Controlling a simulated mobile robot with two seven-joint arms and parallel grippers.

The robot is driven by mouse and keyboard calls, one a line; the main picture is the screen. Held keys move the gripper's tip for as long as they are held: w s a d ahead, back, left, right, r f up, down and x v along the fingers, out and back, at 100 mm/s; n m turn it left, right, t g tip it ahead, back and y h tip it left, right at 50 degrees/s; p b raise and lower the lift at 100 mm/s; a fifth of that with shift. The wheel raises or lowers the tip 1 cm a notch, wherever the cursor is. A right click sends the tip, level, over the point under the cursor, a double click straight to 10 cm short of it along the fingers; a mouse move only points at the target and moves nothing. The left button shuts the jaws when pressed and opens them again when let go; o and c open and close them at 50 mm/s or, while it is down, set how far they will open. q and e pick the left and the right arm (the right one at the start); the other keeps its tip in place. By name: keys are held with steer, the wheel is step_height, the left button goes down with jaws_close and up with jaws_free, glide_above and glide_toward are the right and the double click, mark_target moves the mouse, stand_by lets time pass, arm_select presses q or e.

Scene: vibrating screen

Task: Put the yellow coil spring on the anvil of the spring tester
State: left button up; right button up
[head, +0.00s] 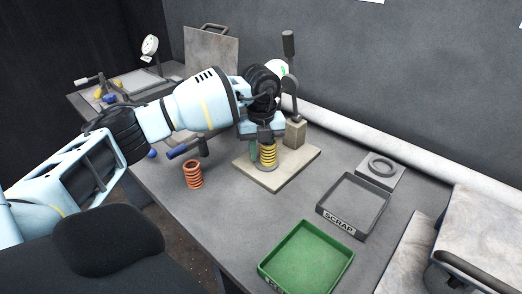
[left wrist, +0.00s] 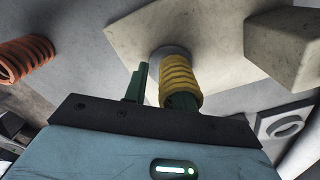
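The yellow coil spring (head: 268,155) stands upright on the small round anvil (head: 267,168) of the spring tester (head: 296,134). In the left wrist view the spring (left wrist: 178,78) has its far end at the grey anvil disc (left wrist: 168,51). My left gripper (head: 261,147) is around the spring's level, with its green fingers pointing down. In the left wrist view one finger (left wrist: 137,82) stands left of the spring with a gap. The other finger is mostly hidden by the spring, and whether it touches cannot be told. The fingers are apart. My right gripper is not in view.
An orange coil spring (head: 193,174) stands left of the tester's base plate (head: 243,167). A grey SCRAP tray (head: 343,222) and a green tray (head: 306,258) are at the front right. A ring on a block (head: 381,170) lies behind them. The tester's upright lever (head: 289,68) stands near my wrist.

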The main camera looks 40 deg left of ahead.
arm_select(q)
step_height(320, 180, up, 12)
steer(key=shift+r, duration=0.15)
stand_by(0.3)
stand_by(1.1)
